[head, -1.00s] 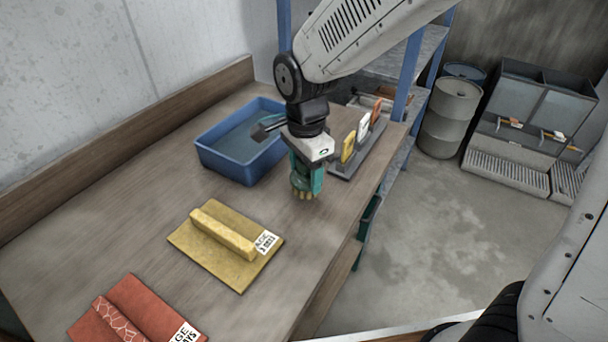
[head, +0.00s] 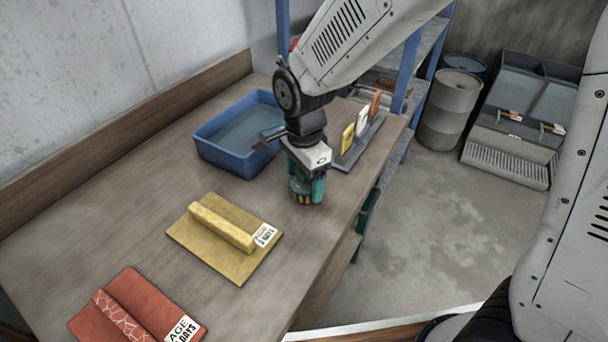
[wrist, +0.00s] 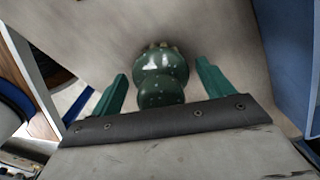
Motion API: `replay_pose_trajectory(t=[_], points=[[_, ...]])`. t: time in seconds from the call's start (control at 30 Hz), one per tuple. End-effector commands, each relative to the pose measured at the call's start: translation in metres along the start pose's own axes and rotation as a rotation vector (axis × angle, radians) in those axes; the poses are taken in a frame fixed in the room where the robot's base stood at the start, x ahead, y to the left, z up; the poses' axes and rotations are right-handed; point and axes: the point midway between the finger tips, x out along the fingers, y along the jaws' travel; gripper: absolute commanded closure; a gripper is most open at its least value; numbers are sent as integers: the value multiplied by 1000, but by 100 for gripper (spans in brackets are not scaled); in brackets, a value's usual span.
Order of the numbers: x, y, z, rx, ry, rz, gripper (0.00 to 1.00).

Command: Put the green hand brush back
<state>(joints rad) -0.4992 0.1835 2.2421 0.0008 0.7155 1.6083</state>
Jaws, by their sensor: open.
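The green hand brush (head: 304,191) is a rounded knob type with pale bristles at its lower end. It is upright at the table's right edge, below my gripper. My gripper (head: 308,190) points down with its teal fingers on either side of the brush. In the wrist view, the jaws of my gripper (wrist: 160,85) are open, with the speckled green brush (wrist: 160,80) between them and gaps at both sides. The bristles face away from the gripper. The fingers partly hide the brush in the head view, and I cannot tell whether its bristles touch the table.
A blue tub (head: 225,160) stands behind and left of the gripper. A grey rack (head: 362,148) with yellow, white and orange upright pieces is at its right.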

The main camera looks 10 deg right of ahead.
Motion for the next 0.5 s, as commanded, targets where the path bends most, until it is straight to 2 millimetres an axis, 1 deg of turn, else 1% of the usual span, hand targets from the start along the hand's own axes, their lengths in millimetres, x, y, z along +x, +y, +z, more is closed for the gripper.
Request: replay_pose_trajectory(t=[0.13,0.23,0.5], points=[[-6,0,0,0,0,-2,20],[-20,-1,0,0,0,-4,20],[-79,-1,0,0,0,-6,20]])
